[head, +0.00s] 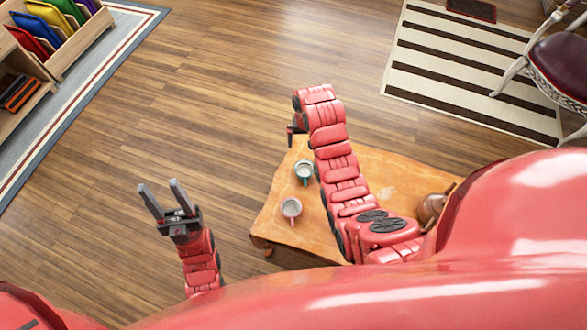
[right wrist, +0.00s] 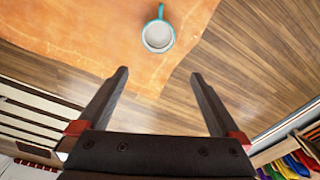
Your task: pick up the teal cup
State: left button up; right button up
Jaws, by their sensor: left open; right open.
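The teal cup (head: 304,172) stands upright on a low wooden table (head: 272,212), close to its left edge. In the right wrist view the teal cup (right wrist: 158,36) shows from above, pale inside, with its teal handle pointing to the top of the picture. My right gripper (right wrist: 157,78) is open and empty, and the cup lies beyond its fingertips, apart from them. In the head view my right gripper (head: 292,132) is mostly hidden by its arm, near the table's far edge. My left gripper (head: 163,190) is open and empty over the floor, left of the table.
A pink cup (head: 291,208) stands on the table nearer to me than the teal cup. A brown pot (head: 431,208) is at the table's right, partly hidden. A striped rug (head: 460,70), a chair (head: 558,65) and a shelf (head: 75,45) stand further off. The floor left of the table is clear.

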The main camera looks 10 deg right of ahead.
jog(key=shift+g, duration=0.4)
jog(key=shift+s+f+b, duration=0.25)
jog(key=shift+f+b, duration=0.9)
jog(key=shift+f, duration=1.6)
jog(key=shift+s+f+b, duration=0.25)
jog(key=shift+f+b, duration=0.85)
jog(key=shift+f, duration=1.65)
jog(key=shift+s+f+b, duration=0.25)
jog(key=shift+f+b, duration=0.9)
jog(key=shift+f, duration=1.6)
jog(key=shift+w+f, duration=0.1)
jog(key=shift+f, duration=0.15)
jog(key=c, duration=1.3)
